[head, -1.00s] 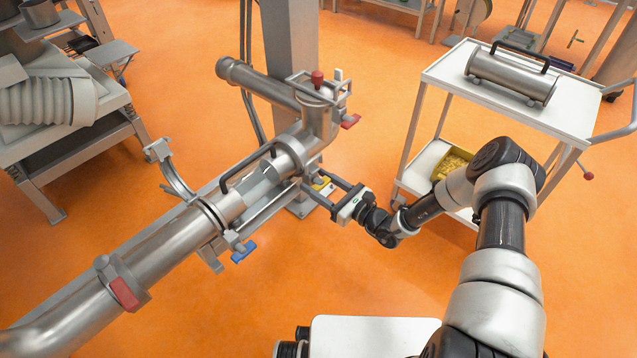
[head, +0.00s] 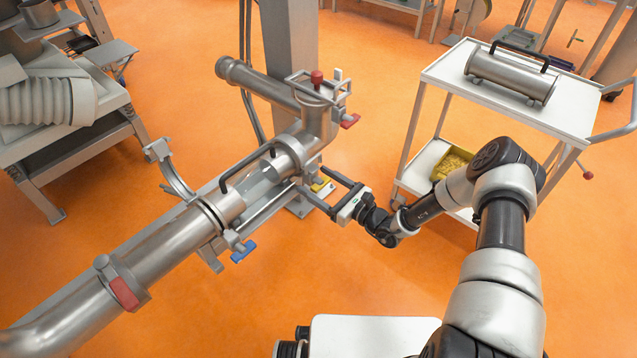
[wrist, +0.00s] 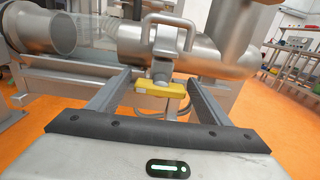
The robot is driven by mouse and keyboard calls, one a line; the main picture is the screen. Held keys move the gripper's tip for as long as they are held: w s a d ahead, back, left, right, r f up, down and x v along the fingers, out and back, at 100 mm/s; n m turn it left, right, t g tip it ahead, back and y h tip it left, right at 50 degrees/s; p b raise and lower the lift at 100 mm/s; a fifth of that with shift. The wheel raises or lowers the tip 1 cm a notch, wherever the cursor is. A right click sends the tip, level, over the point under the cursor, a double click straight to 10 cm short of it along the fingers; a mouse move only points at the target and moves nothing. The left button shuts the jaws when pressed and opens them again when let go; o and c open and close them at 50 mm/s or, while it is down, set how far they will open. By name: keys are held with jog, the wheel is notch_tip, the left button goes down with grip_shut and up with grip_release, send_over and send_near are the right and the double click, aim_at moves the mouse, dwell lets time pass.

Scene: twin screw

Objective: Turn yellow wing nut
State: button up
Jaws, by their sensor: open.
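The yellow wing nut (head: 325,186) sits on the side of the steel pipe assembly, just right of the clear section. In the wrist view the yellow wing nut (wrist: 161,88) lies roughly level, below a steel clamp. My gripper (head: 318,188) is open, with its two dark fingers reaching toward the pipe. In the wrist view my gripper (wrist: 163,78) has one finger on each side of the wing nut. The nut appears between the fingertips, with visible gaps on both sides. I cannot tell whether its depth matches the fingertips.
A blue wing nut (head: 243,251) is on the pipe at lower left. An open clamp half (head: 172,170) stands out from the pipe's far side. A white cart (head: 560,108) with a steel cylinder (head: 512,74) and a yellow bin (head: 452,165) stands right. Orange floor is clear in front.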

jog(key=p+v, duration=0.1)
jog(key=v, duration=1.6)
jog(key=shift+p, duration=0.4)
jog(key=shift+s+d, duration=0.15)
